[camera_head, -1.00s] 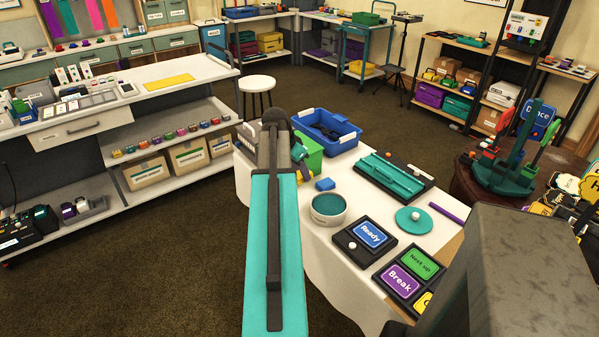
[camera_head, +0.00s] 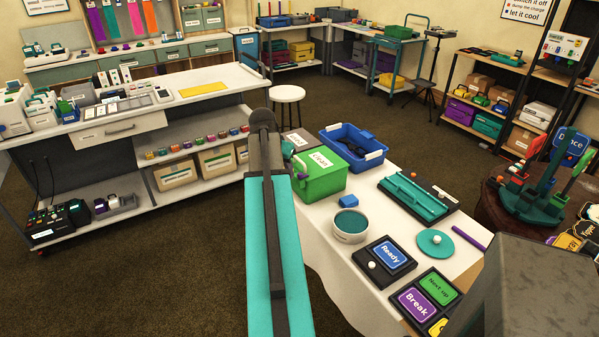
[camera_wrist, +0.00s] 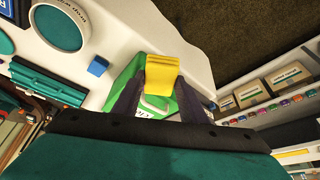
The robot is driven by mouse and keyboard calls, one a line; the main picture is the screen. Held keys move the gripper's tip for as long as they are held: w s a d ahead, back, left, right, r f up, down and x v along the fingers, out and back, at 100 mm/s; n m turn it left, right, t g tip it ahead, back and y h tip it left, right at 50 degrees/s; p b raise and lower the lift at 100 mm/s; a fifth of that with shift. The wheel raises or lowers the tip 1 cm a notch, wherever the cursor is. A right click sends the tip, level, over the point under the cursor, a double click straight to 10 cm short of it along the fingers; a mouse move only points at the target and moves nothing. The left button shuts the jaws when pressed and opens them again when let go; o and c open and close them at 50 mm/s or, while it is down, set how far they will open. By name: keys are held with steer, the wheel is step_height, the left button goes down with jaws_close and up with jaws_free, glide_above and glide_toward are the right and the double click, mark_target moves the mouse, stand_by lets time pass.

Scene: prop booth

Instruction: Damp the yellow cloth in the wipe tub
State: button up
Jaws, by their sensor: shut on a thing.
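The yellow cloth (camera_wrist: 162,75) is folded between the dark fingers of my gripper (camera_wrist: 160,92) in the wrist view. My gripper is shut on it, with the green box behind it in that view. The wipe tub (camera_head: 351,226) is a round white tub with a teal inside, standing open on the white-covered table. It also shows at the upper left of the wrist view (camera_wrist: 86,42), apart from the cloth. A teal lid (camera_head: 436,243) with a white knob lies right of the tub. In the head view my arm hides the gripper and the cloth.
The green box (camera_head: 322,179) and a blue crate (camera_head: 369,161) stand at the table's far end. A small blue block (camera_head: 351,205) lies between box and tub. A teal tray (camera_head: 414,200) and sign cards (camera_head: 386,257) lie to the right. Open floor is at left.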

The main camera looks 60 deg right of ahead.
steer(key=w+a+r+n+t+y+b, duration=0.2)
steer(key=w+a+n, duration=0.7)
steer(key=w+a, duration=1.35)
steer(key=w+a+r+n+y, duration=0.1)
steer(key=w+a+n, duration=0.1)
steer(key=a, duration=0.8)
steer(key=w+a+r+n+t+b, duration=0.1)
steer(key=w+a+n, duration=0.2)
steer(key=a, duration=0.7)
steer(key=w+a+r+n+t+y, duration=0.1)
steer(key=w+a+n, duration=0.2)
steer(key=a, duration=0.8)
steer(key=shift+w+n+y+b, duration=0.3)
steer(key=shift+n+b, duration=0.1)
steer(key=shift+n, duration=0.1)
steer(key=shift+r+t, duration=0.1)
steer(key=shift+t, duration=0.2)
